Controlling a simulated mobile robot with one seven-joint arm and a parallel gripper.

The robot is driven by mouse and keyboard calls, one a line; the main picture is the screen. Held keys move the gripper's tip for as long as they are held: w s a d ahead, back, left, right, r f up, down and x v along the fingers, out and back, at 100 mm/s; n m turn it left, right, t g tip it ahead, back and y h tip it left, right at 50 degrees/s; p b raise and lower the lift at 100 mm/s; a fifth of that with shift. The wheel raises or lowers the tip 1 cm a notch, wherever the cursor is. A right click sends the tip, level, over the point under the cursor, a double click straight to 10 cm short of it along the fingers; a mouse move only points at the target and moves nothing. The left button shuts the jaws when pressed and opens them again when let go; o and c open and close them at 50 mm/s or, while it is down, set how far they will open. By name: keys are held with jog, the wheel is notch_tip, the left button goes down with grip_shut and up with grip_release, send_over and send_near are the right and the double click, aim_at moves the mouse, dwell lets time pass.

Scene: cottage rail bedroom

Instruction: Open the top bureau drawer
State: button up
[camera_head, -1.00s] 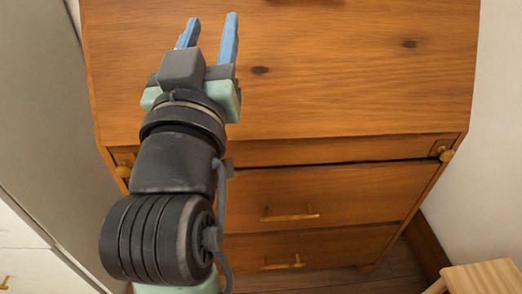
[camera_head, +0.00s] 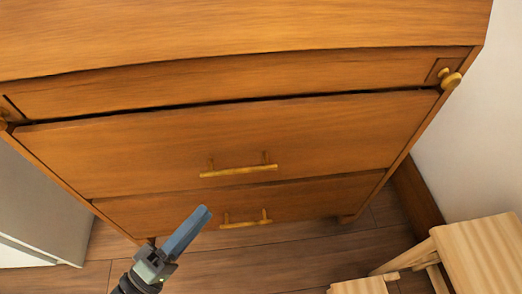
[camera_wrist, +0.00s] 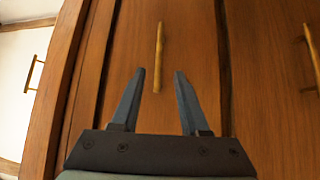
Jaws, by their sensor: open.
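The wooden bureau (camera_head: 300,115) fills the head view. Its upper drawer (camera_head: 130,155) has a brass bar handle (camera_head: 238,172), and a dark line runs along its top edge. A lower drawer (camera_head: 330,195) has a similar handle (camera_head: 245,222). Both look shut. My gripper (camera_head: 200,215) is in front of the lower drawer in the head view, its fingers overlapping edge-on. In the wrist view my gripper (camera_wrist: 160,71) is open and empty. A bar handle (camera_wrist: 158,55) lies beyond and between its fingertips, apparently apart from them; I cannot tell which drawer it belongs to.
Brass knobs (camera_head: 451,79) sit at the bureau's upper corners. A light wooden stool or chair (camera_head: 480,255) stands at lower right. A pale cabinet (camera_head: 45,205) stands on the left. Wooden floor (camera_head: 250,265) shows in front. A second bar handle (camera_wrist: 312,50) shows in the wrist view.

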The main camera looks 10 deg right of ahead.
aim_at(241, 169)
jog(key=b+x, duration=0.4)
jog(key=x, duration=0.8)
jog(key=shift+w+d+r, duration=0.15)
jog(key=shift+w+d, duration=0.05)
grip_shut()
dwell(1.0)
